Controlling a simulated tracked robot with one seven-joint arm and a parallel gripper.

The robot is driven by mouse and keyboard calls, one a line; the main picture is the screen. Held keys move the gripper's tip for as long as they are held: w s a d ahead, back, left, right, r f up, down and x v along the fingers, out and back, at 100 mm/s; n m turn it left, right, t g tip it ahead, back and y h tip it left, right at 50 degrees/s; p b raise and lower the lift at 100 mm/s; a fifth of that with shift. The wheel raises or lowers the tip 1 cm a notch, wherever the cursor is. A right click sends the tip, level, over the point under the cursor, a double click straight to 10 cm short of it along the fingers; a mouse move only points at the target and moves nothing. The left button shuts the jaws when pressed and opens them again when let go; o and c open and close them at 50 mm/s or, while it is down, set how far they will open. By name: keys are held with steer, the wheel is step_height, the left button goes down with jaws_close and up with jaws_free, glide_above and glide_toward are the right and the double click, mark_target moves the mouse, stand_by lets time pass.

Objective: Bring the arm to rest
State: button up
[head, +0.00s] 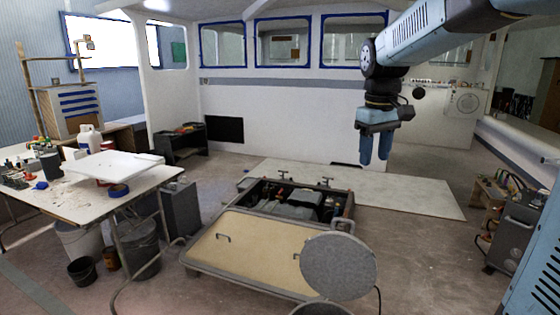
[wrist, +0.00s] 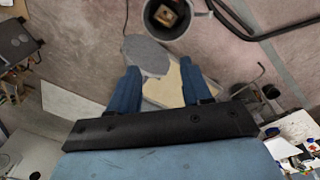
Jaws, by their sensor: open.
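My gripper (head: 375,150) hangs from my raised arm at the upper right of the head view, its fingers pointing down. In the wrist view its two blue fingers (wrist: 154,92) stand apart with a gap between them. The gripper is open and nothing is held. In the head view it is high above the floor, in front of the white cabin wall, and touches nothing that I can see.
An engine hatch (head: 300,205) sits open in the floor, with a tan panel (head: 245,252) and a round grey disc (head: 338,266) before it. A cluttered worktable (head: 75,205) stands left. A cart (head: 515,225) stands right. A pale floor panel (head: 420,196) lies behind the hatch.

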steer(key=s+f+m+t, duration=0.2)
steer(key=s, duration=0.8)
steer(key=s+d+f+m+t, duration=0.1)
steer(key=s+f+m+t, duration=0.1)
steer(key=s, duration=0.8)
steer(key=shift+d+f+m+t+y, duration=0.2)
steer(key=shift+f+m+t+y, duration=0.1)
steer(key=shift+f, duration=0.15)
